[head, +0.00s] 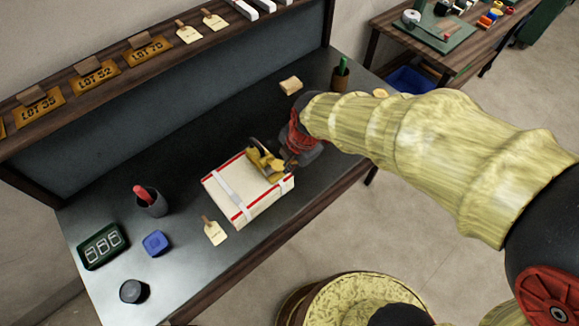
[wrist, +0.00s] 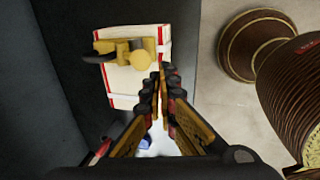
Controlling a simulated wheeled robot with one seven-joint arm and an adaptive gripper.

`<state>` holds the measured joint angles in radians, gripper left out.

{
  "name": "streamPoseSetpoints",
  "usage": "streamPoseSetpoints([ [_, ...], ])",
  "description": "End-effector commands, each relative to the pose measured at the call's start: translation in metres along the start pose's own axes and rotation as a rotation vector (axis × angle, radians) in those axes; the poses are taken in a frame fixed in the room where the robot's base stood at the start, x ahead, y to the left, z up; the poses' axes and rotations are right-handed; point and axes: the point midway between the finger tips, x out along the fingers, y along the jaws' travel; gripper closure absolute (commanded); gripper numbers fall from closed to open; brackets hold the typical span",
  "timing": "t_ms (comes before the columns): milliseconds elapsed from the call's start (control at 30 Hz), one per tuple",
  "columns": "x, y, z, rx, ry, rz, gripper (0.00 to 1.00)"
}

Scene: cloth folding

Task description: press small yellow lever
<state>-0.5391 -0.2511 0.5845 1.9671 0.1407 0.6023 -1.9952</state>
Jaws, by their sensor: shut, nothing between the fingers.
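A yellow strapping tool (head: 264,161) with a dark handle sits on top of a white box with red edges (head: 222,190). In the wrist view the tool (wrist: 124,47) shows a round yellow part, a yellow bar and a black handle at its left. I cannot single out the small lever for certain. My gripper (head: 289,165) is at the right end of the tool, close to it. In the wrist view my gripper (wrist: 164,72) is shut and empty, its tips just right of the box (wrist: 122,82). Whether they touch the tool or box is unclear.
The dark bench (head: 190,277) also holds a cup with a red item (head: 150,203), a blue block (head: 155,243), a green display (head: 102,246), a black round piece (head: 133,291) and a paper tag (head: 214,232).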

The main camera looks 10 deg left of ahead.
Motion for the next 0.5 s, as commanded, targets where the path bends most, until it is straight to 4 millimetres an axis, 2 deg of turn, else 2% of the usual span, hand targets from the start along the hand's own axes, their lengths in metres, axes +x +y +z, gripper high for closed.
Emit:
streamPoseSetpoints([
  [33, -0.013, 0.001, 0.001, 0.0, -0.002, 0.005, 1.0],
  [200, -0.039, 0.0, 0.001, 0.0, -0.002, 0.003, 1.0],
  [333, -0.05, 0.0, 0.001, 0.0, -0.001, 0.002, 1.0],
  [500, -0.054, -0.001, 0.001, 0.0, -0.001, 0.0, 1.0],
])
